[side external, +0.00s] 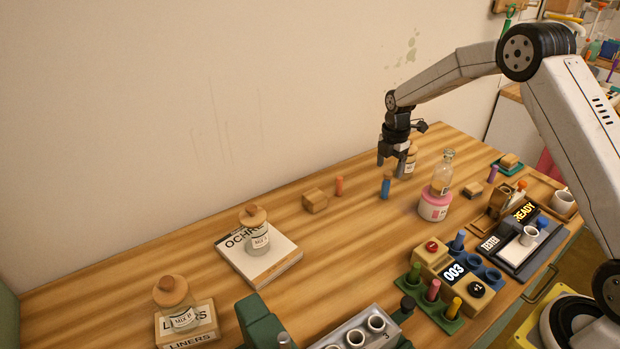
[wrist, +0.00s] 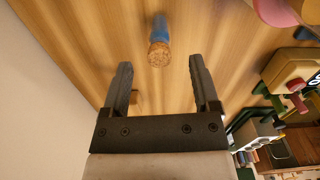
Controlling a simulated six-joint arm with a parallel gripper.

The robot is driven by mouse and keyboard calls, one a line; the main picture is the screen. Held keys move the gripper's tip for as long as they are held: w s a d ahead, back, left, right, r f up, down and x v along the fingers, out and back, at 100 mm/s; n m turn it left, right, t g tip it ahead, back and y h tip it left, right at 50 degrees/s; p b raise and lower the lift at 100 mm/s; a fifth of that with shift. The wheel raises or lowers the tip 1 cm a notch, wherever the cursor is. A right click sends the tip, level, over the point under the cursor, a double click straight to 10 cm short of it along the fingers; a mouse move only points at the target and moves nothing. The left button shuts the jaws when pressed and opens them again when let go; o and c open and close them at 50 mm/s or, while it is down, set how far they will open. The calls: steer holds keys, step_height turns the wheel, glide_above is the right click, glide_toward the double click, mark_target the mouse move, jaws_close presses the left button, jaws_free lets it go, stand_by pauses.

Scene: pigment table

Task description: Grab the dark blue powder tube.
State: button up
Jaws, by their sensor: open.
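A blue powder tube with a cork top (side external: 386,187) stands upright on the wooden table, below my gripper (side external: 391,164). In the wrist view the tube (wrist: 161,38) shows cork end towards me, just beyond the fingertips and roughly centred between them. My gripper (wrist: 160,65) is open and empty, with its fingers apart and not touching the tube. Another blue tube (side external: 457,241) stands by the 003 device at the right front; I cannot tell which blue is darker.
A corked jar (side external: 408,162) stands close behind my gripper. A bottle on a pink base (side external: 435,207) is to the right. A wooden block (side external: 315,201) and an orange tube (side external: 339,186) are to the left. The table left of the blue tube's front is clear.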

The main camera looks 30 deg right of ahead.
mark_target(388, 173)
steer(key=shift+f, duration=2.45)
jaws_close()
